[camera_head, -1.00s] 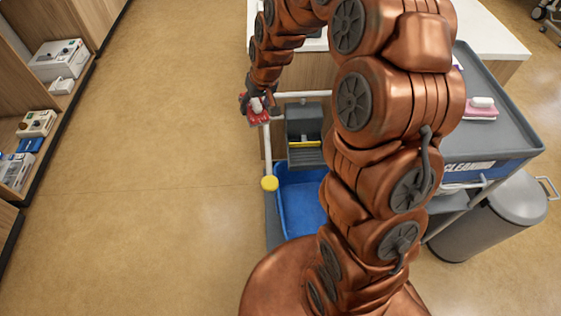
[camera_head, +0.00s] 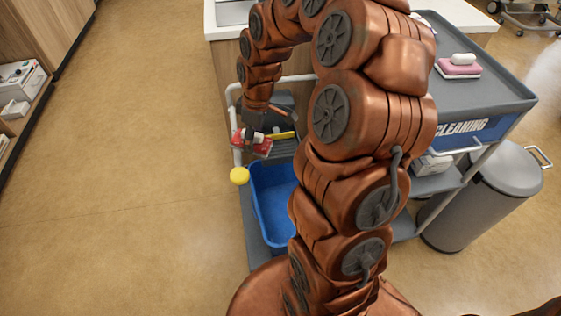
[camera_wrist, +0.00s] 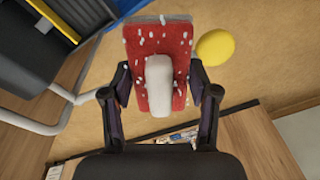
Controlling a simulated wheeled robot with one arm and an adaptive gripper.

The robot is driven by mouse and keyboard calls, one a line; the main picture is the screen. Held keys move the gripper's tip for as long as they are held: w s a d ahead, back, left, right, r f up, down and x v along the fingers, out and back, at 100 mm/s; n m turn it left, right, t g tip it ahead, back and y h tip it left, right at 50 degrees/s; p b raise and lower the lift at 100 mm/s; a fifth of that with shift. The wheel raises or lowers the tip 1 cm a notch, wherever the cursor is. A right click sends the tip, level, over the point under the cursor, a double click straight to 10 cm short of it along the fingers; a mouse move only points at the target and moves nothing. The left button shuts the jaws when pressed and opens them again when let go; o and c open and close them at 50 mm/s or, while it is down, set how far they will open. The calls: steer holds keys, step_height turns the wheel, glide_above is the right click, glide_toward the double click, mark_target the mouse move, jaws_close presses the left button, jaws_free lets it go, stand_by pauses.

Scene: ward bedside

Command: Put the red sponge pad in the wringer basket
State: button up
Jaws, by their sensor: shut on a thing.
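The red sponge pad (camera_wrist: 157,50) has white specks and a pale grip block on its face. My gripper (camera_wrist: 158,95) is shut on it, with a finger on each side, in the wrist view. In the head view my gripper (camera_head: 252,138) holds the red pad (camera_head: 262,147) in the air, just left of the grey wringer basket (camera_head: 285,147). The basket has a yellow bar and sits at the back of the blue bucket (camera_head: 273,205); my arm hides part of it. In the wrist view the wringer (camera_wrist: 35,40) shows at the upper left, apart from the pad.
The grey cleaning cart (camera_head: 480,95) carries a pink sponge pad (camera_head: 458,67) on top. A yellow round knob (camera_head: 239,175) and white cart rail (camera_head: 232,110) lie close to the gripper. A grey bin (camera_head: 480,200) stands right. Floor at left is clear.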

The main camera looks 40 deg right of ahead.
steer(key=s+d+f+n+h+b, duration=0.1)
steer(key=s+d+f+n+b, duration=0.4)
steer(key=s+d+f+b, duration=0.4)
steer(key=shift+g, duration=0.3)
steer(key=w+d+f+b, duration=0.1)
steer(key=w, duration=0.4)
steer(key=w+d+f+b, duration=0.1)
steer(key=w+d, duration=0.1)
steer(key=w, duration=0.2)
steer(key=w+d+f+b, duration=0.1)
steer(key=w+d, duration=0.1)
steer(key=w, duration=0.3)
steer(key=shift+w+f, duration=0.1)
steer(key=shift+w, duration=0.25)
steer(key=shift+f+b, duration=0.65)
steer(key=shift+f, duration=1.1)
steer(key=shift+s+f, duration=0.1)
steer(key=shift+f, duration=0.5)
steer(key=o, duration=1)
steer(key=shift+r, duration=0.15)
